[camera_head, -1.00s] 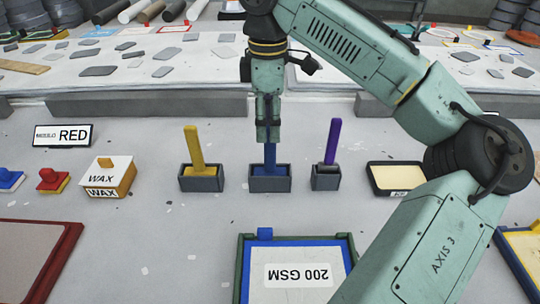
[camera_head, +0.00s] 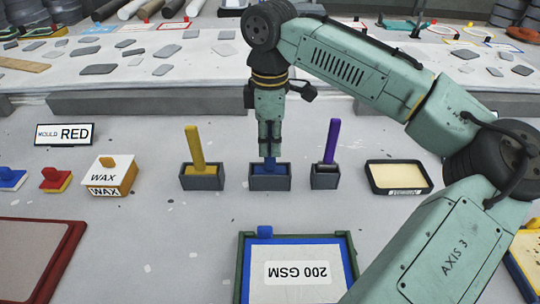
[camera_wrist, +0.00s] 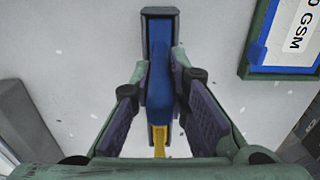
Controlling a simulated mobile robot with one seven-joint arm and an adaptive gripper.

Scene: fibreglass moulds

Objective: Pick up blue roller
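The blue roller (camera_wrist: 160,88) stands upright by its handle in a dark grey tray (camera_head: 257,184) in the head view, with its handle mostly hidden. My gripper (camera_head: 269,155) points straight down over it. In the wrist view my gripper (camera_wrist: 161,72) has its fingers on either side of the blue handle. Narrow gaps seem to show beside the handle's upper end, so the fingers look open around it. Contact near the fingertips is hard to tell. The roller's lower part is hidden in the tray.
A yellow roller (camera_head: 194,148) stands in a tray close on the left, and a purple-handled roller (camera_head: 331,145) in one close on the right. A 200 GSM tray (camera_head: 244,262) lies in front. A WAX box (camera_head: 124,178) and a shallow pan (camera_head: 373,180) stand farther out.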

